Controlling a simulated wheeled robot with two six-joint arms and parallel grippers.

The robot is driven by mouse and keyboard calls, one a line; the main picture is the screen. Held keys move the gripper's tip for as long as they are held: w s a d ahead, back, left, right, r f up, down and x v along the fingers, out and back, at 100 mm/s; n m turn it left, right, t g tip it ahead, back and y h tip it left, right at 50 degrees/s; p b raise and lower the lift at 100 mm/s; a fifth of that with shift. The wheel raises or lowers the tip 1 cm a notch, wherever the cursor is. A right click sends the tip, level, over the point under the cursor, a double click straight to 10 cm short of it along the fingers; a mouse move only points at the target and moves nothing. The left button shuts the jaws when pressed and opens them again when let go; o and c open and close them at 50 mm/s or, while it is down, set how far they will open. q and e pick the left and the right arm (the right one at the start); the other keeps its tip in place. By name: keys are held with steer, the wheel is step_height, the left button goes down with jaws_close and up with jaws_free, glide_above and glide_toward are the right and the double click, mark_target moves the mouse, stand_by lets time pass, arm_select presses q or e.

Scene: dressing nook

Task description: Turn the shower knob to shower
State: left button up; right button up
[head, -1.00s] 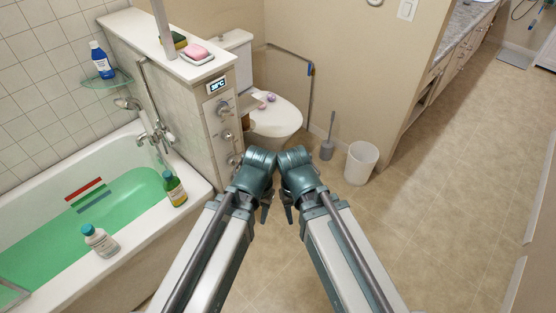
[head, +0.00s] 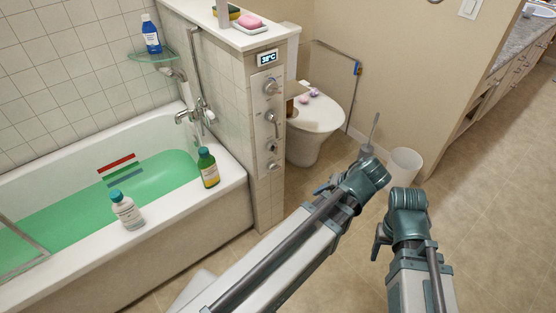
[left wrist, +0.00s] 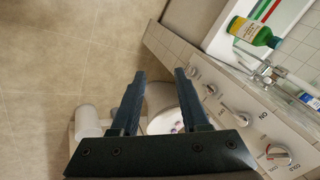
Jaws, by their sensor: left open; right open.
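A white control panel (head: 265,125) with several round metal knobs is set in the end of the tiled half wall. Its upper knob (head: 271,87) and middle knob (head: 271,117) face me; I cannot tell which is the shower knob. In the left wrist view the panel runs down the right side, with a large knob (left wrist: 238,116) near the word ON and another knob (left wrist: 278,155) near the lower right corner. My left gripper (left wrist: 160,74) is open and empty, apart from the panel. My right gripper (head: 379,248) is open, lower right in the head view, far from the panel.
The bathtub (head: 190,222) holds green water; a green bottle (head: 208,168) and a white bottle (head: 126,211) stand on its rim. The toilet (head: 318,117), brush (head: 370,140) and white bin (head: 404,165) are behind my arms. Floor at right is clear.

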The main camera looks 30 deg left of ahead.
arm_select(q)
steer(key=w+a+f+n+t+y+b, duration=0.2)
steer(key=w+a+f+n+y+b, duration=0.35)
steer(key=w+a+f+b, duration=0.5)
steer(key=n+t+y+b, duration=0.3)
steer(key=n+y+b, duration=0.3)
steer(key=b, duration=0.9)
glide_toward(277, 146)
steer(key=v, duration=0.2)
steer(key=shift+s+d+r+h, duration=0.2)
steer(key=shift+d+r+h, duration=0.05)
steer(key=shift+d+r, duration=0.05)
steer(key=x, duration=1.3)
steer(key=shift+w+a, duration=0.1)
steer(key=shift+a, duration=0.25)
jaws_close()
